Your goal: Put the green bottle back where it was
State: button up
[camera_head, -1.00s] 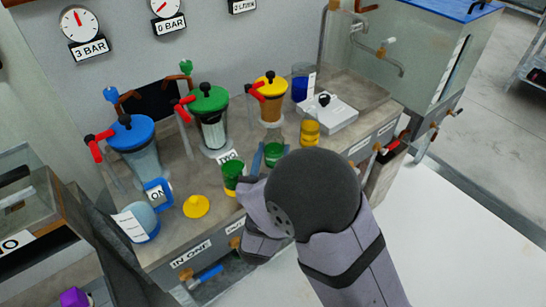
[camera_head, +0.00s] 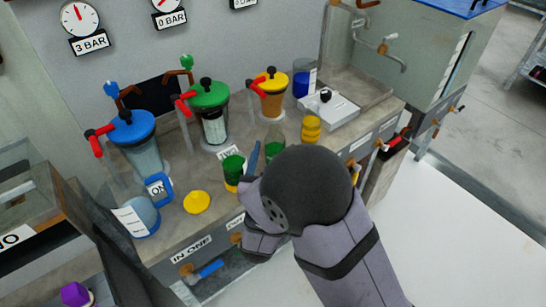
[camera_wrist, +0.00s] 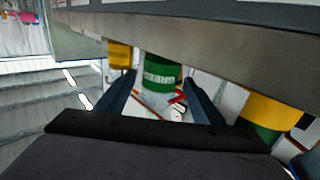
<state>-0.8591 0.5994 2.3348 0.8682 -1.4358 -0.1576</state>
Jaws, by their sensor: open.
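The green bottle (camera_head: 274,141) has a clear upper part and a green lower part. In the head view it stands upright on the grey bench, its lower part partly hidden by my arm. In the wrist view, its lettered green band (camera_wrist: 162,77) shows between my fingers, with a gap on both sides. My gripper (camera_wrist: 160,92) is open. In the head view one blue finger (camera_head: 253,158) shows just left of the bottle; the other finger is hidden behind my wrist.
A green-and-yellow cup (camera_head: 233,170) stands close left of my finger. A yellow container (camera_head: 311,128) is to the right of the bottle. A yellow funnel-like piece (camera_head: 197,202) lies near the front. Blue (camera_head: 134,130), green (camera_head: 209,97) and yellow (camera_head: 271,84) lidded pumps line the back.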

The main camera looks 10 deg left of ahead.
jog(key=shift+r, duration=0.2)
jog(key=s, duration=1.2)
